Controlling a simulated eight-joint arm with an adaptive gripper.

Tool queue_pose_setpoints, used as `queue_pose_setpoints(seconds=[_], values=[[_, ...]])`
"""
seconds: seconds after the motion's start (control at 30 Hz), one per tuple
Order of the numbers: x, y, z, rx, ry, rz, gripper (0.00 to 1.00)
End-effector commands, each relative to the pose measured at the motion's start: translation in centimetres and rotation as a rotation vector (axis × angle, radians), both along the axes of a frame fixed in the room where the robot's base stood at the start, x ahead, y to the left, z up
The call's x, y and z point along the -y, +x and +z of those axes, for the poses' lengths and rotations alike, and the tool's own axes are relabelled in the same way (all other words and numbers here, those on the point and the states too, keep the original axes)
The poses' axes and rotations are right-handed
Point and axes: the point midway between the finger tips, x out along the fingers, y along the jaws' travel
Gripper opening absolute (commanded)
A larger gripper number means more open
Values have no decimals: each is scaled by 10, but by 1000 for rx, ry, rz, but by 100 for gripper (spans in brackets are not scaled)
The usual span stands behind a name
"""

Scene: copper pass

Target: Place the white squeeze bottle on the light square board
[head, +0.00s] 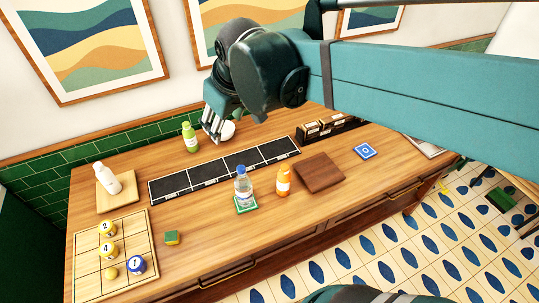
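The white squeeze bottle (108,179) stands on the light square board (121,203) at the left end of the wooden counter. It looks upright, with the lean of the wide view. My gripper (214,134) points down near the back of the counter, well to the right of the bottle and apart from it. A white rounded object (228,131) shows just beside or behind its fingers. I cannot tell whether the fingers touch it or how far apart they are.
A green bottle (190,137) stands just left of my gripper. A black sectioned strip (225,170) crosses the counter. A clear bottle (243,187) on a green coaster, an orange bottle (283,180) and a dark board (319,172) are further right. A gridded tray (88,279) holds several numbered items.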

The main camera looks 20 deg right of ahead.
Motion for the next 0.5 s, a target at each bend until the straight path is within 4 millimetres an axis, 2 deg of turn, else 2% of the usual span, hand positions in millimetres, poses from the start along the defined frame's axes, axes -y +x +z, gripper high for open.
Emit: queue_pose_setpoints(seconds=[0.1,0.5], values=[[15,-21,-5,21,19,-55,48],[56,-85,-32,93,89,-236,48]])
